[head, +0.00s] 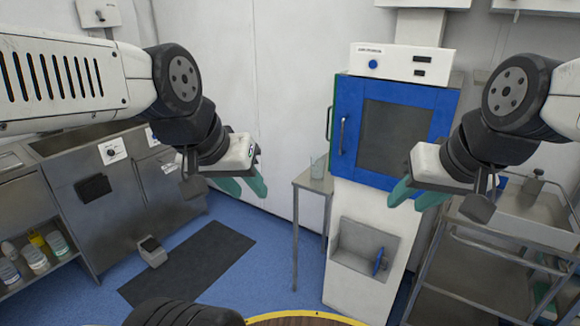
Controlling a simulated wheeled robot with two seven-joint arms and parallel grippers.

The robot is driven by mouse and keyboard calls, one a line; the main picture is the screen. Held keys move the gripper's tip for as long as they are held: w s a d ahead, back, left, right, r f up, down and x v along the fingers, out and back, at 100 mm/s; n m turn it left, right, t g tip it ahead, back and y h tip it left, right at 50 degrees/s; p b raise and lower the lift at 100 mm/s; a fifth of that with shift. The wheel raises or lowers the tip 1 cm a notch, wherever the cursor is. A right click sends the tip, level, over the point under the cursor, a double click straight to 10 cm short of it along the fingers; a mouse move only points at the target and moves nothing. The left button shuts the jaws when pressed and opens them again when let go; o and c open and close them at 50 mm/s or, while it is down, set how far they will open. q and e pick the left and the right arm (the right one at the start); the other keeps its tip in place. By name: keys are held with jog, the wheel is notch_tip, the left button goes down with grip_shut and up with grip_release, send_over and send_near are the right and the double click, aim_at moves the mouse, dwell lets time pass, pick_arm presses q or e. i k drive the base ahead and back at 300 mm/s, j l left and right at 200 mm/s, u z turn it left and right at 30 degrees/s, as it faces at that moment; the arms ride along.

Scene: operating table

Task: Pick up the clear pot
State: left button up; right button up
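A small clear pot (318,167) stands on the narrow metal side table (311,182), close beside the blue-doored cabinet. It is see-through and its outline is faint. My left gripper (247,190) is left of the pot and apart from it, with its teal fingers spread and nothing between them. My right gripper (416,200) is right of the pot, in front of the cabinet, with its teal fingers apart and empty. Neither gripper touches the pot.
The white cabinet with a blue door (347,105) stands right of the side table. A metal trolley (505,232) with a tray is at the right. A steel counter (105,210) is at the left. A dark mat (205,260) lies on the blue floor.

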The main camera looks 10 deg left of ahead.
aim_at(318, 167)
jog(key=i+j+u, duration=0.15)
jog(key=i+j, duration=0.35)
jog(key=i, duration=0.2)
jog(key=i+l, duration=0.1)
jog(key=i, duration=0.3)
jog(key=i+l+u, duration=0.15)
jog(key=i, duration=0.25)
